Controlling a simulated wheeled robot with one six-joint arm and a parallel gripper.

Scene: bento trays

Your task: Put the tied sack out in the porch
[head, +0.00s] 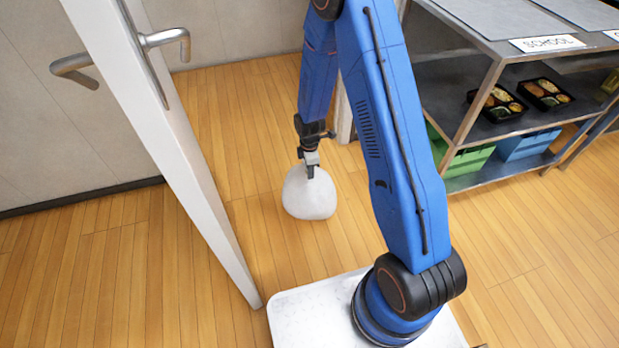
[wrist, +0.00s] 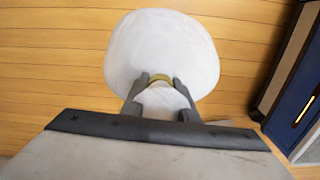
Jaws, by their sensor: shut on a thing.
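The tied sack (head: 309,198) is white and rounded, hanging upright or standing at the wooden floor beyond the doorway edge; I cannot tell whether it touches the floor. My gripper (head: 311,172) is shut on its top from above. In the wrist view the sack (wrist: 165,45) fills the upper middle, with a yellowish tie (wrist: 160,81) at its neck. The fingers of my gripper (wrist: 161,92) are on both sides of the neck. The open door (head: 185,135), white with metal handles, stands left of the sack.
A metal shelf rack (head: 480,95) with bento trays (head: 497,102), a green crate (head: 465,163) and a blue crate (head: 527,145) stands at the right. A pale wall (head: 60,150) is behind the door at the left. Bare floor (head: 235,120) surrounds the sack.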

